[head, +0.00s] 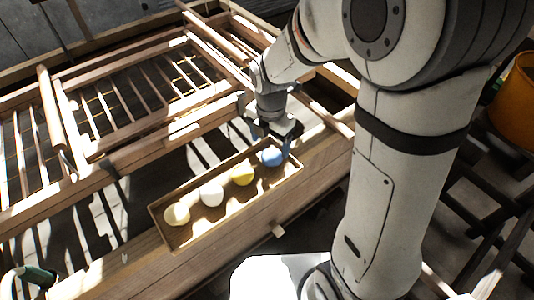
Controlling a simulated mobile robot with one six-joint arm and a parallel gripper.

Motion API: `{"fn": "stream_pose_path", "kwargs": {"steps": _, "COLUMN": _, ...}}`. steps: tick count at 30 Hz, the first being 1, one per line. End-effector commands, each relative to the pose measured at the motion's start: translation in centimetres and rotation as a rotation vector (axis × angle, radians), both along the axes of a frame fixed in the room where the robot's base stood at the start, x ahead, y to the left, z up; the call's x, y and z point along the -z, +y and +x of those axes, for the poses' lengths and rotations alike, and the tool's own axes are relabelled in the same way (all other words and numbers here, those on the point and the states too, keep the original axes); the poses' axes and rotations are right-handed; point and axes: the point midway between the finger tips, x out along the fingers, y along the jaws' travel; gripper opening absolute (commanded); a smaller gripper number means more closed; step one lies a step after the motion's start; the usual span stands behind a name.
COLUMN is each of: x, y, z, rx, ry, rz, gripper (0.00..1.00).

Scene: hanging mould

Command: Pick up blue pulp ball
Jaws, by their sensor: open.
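The blue pulp ball (271,157) lies at the right end of a long, narrow wooden tray (180,236). My gripper (273,143) is right above and around the top of the blue ball, pointing down. It is open. The fingertips are small and partly dark in the picture, so I cannot tell whether they touch the ball. A yellow ball (242,174) lies just left of the blue one in the same tray.
A white ball (212,193) and a pale yellow ball (177,213) lie further left in the tray. Slatted wooden frames (150,85) stand behind it. An orange bucket (515,100) is at the far right. A green-handled thing (38,275) is at lower left.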

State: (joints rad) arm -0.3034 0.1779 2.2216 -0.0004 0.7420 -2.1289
Motion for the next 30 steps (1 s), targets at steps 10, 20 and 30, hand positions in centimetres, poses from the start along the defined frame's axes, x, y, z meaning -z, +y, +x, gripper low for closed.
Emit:
{"fn": "stream_pose_path", "kwargs": {"steps": 10, "x": 4.5, "y": -0.6, "z": 0.0, "rx": 0.004, "ry": 0.005, "rz": -0.001, "gripper": 0.78}}
{"fn": "stream_pose_path", "kwargs": {"steps": 20, "x": 6.4, "y": -0.6, "z": 0.1, "rx": 0.004, "ry": -0.001, "rz": 0.001, "gripper": 0.78}}
{"fn": "stream_pose_path", "kwargs": {"steps": 30, "x": 6.4, "y": -0.6, "z": 0.1, "rx": 0.005, "ry": -0.001, "rz": 0.001, "gripper": 0.58}}
